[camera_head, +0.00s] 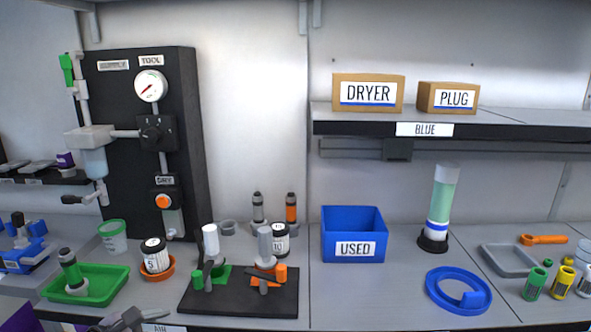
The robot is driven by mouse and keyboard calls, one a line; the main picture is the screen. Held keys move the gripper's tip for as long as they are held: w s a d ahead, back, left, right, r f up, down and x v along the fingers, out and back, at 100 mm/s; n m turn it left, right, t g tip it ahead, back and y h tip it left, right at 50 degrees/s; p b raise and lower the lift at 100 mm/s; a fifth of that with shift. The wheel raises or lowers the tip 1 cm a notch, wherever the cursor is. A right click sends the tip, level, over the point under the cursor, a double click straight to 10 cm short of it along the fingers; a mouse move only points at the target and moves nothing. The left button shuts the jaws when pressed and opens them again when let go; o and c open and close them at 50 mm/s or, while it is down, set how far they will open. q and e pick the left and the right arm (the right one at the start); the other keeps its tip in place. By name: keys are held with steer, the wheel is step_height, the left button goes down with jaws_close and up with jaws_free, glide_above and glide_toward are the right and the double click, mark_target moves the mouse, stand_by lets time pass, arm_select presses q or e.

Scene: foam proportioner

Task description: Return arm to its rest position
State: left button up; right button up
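Neither of my arms nor grippers can be made out in the head view. A grey shape (122,320) is cut off by the bottom edge, beside an AIR label; I cannot tell exactly what it is. A black mat (237,304) on the bench holds a white-topped upright part (210,240), a grey-topped part (265,245) and orange and green pieces. A black panel (128,80) stands behind at the left, with a gauge (151,86), a black knob (157,133) and an orange button (163,201).
A green tray (113,288) holds a dark cylinder. A blue USED bin (353,220), a green-filled column (442,205), a blue ring (430,285) and a grey tray (500,262) stand on the right. The DRYER box (368,78) and PLUG box (447,85) sit on a shelf.

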arm_select(q)
steer(key=s+f+m+y, duration=0.4)
steer(key=s+f+m, duration=0.7)
steer(key=f, duration=0.2)
steer(key=s+d+f+m, duration=0.1)
steer(key=s+d+m, duration=0.1)
steer(key=s+m, duration=0.4)
steer(key=s+d+f+m, duration=0.2)
steer(key=s+d+m, duration=0.1)
steer(key=s+m, duration=0.3)
steer(key=shift+d+f+m+t, duration=0.15)
steer(key=shift+f+m+t, duration=0.15)
steer(key=shift+t, duration=0.1)
